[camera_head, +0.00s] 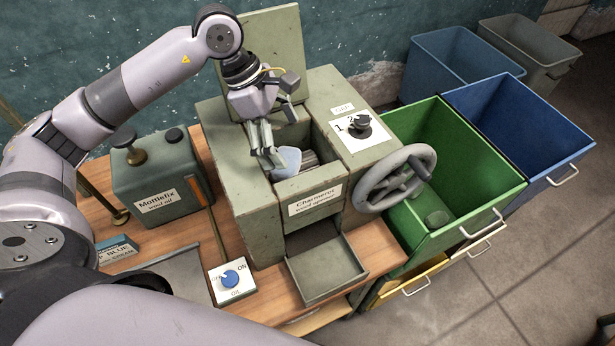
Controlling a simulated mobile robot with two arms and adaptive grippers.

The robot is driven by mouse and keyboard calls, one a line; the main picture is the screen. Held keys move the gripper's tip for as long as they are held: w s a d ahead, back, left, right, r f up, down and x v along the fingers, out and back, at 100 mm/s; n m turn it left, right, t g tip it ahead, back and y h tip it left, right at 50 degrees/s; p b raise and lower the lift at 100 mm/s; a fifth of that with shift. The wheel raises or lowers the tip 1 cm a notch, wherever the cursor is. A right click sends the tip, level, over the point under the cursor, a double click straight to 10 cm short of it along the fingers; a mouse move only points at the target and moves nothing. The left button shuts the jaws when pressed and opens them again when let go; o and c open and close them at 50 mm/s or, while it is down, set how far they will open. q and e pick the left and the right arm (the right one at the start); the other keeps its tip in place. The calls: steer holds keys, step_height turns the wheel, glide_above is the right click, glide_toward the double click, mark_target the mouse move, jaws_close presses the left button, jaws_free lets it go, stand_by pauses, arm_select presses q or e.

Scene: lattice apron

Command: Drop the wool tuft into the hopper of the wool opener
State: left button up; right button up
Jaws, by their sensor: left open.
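The wool opener (258,218) is a grey-green machine labelled "Charmerot wool opener". Its hopper (325,177) is open at the top, with a raised lid (275,40) behind. A pale blue piece that looks like the wool tuft (288,162) is in the hopper mouth, by the left inner wall. My left gripper (272,160) points down at the hopper's left side, with its fingertips open right beside the tuft. I cannot tell if they touch it or what the tuft rests on. My right gripper is not in view.
A handwheel (396,178) and numbered knob (361,121) are on the machine's right. An open tray (326,268) juts out in front. A wool oil can (160,180) and blue switch (231,280) are on the left. Green (480,196) and blue (545,140) bins stand right.

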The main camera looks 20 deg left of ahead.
arm_select(q)
steer(key=v, duration=1.2)
steer(key=shift+d, duration=0.15)
